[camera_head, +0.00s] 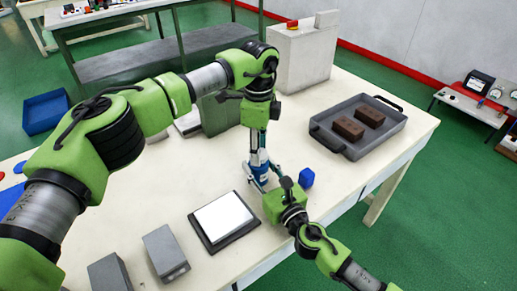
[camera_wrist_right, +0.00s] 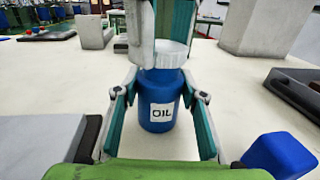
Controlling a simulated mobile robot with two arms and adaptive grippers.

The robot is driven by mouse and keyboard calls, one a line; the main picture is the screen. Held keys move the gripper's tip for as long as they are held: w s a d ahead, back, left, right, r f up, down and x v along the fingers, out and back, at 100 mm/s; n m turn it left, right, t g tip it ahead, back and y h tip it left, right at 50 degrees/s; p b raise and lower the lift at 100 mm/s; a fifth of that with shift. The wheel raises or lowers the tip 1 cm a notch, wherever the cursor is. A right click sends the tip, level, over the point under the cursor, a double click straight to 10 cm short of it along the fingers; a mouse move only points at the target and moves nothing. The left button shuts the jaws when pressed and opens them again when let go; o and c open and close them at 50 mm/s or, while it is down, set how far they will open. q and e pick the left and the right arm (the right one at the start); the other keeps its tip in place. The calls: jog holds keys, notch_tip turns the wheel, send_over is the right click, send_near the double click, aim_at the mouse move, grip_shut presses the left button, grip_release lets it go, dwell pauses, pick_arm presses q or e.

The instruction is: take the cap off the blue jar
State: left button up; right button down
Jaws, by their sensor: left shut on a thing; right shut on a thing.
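The blue jar (camera_wrist_right: 156,97) stands upright on the table, with a white label reading OIL and a white ribbed cap (camera_wrist_right: 173,54) on top. In the head view the jar (camera_head: 262,170) is small and partly hidden between my grippers. My left gripper (camera_head: 259,157) comes down from above and is shut on the cap; its fingers hide part of the cap in the right wrist view. My right gripper (camera_wrist_right: 160,108) reaches in low from the near side, its fingers on either side of the jar's body, shut on it.
A blue block (camera_head: 306,178) lies right of the jar. A white-topped dark plate (camera_head: 224,220) and grey blocks (camera_head: 165,253) lie at the near left. A grey tray (camera_head: 358,143) with two brown bricks stands at the right. A grey box (camera_head: 305,58) stands at the back.

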pick_arm(q)
jog(key=shift+n, duration=0.6)
jog(key=shift+r, duration=0.2)
jog(key=shift+r, duration=0.95)
jog(key=shift+r, duration=0.1)
jog(key=shift+r, duration=1.9)
pick_arm(e)
jog(key=c, duration=1.2)
grip_release()
